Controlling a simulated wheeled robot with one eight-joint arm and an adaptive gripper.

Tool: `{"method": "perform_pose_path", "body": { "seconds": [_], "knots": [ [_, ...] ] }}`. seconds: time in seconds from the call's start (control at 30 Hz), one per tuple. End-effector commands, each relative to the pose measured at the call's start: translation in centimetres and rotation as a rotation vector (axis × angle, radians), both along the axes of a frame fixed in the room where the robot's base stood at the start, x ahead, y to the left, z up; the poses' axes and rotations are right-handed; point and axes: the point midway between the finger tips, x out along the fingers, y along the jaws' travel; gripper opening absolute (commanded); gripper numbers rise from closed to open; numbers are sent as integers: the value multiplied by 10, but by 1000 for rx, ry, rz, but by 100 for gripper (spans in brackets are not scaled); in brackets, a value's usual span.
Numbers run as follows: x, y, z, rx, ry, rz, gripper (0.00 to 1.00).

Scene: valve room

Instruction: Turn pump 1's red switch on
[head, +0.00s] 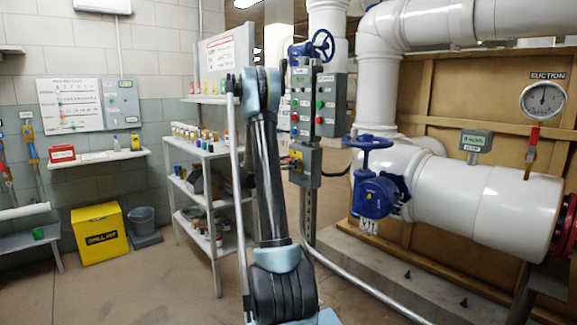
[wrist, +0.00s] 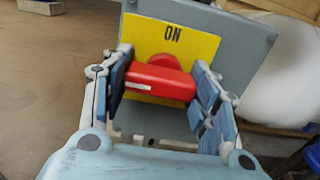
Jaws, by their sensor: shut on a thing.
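The red switch (wrist: 160,80) is a thick red handle on a yellow plate (wrist: 195,47) lettered ON, fixed to a grey box (wrist: 245,55). In the wrist view the handle lies crosswise, slightly tilted, with a white mark near its left end. My gripper (wrist: 163,73) has one finger at each end of the handle and is shut on it. In the head view the grey switch box (head: 310,166) is low on the panel post, with some yellow showing. My arm hides part of it, and the red handle is not clear there.
Above the box is a grey control panel (head: 328,105) with coloured buttons. A blue valve wheel (head: 367,142) and white pipes (head: 480,195) stand to the right. A shelf rack (head: 205,150) with bottles is to the left, near a yellow bin (head: 99,233). Open floor lies at front left.

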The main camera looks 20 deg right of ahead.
Motion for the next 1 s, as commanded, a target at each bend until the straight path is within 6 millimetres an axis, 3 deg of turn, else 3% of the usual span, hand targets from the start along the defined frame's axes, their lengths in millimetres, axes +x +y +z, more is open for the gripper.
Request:
{"method": "perform_pose_path", "body": {
  "seconds": [0.37, 1.0],
  "knots": [
    [1, 0, 0, 34, -94, 2, 31],
    [0, 0, 2, 229, -629, 1, 31]
  ]
}}
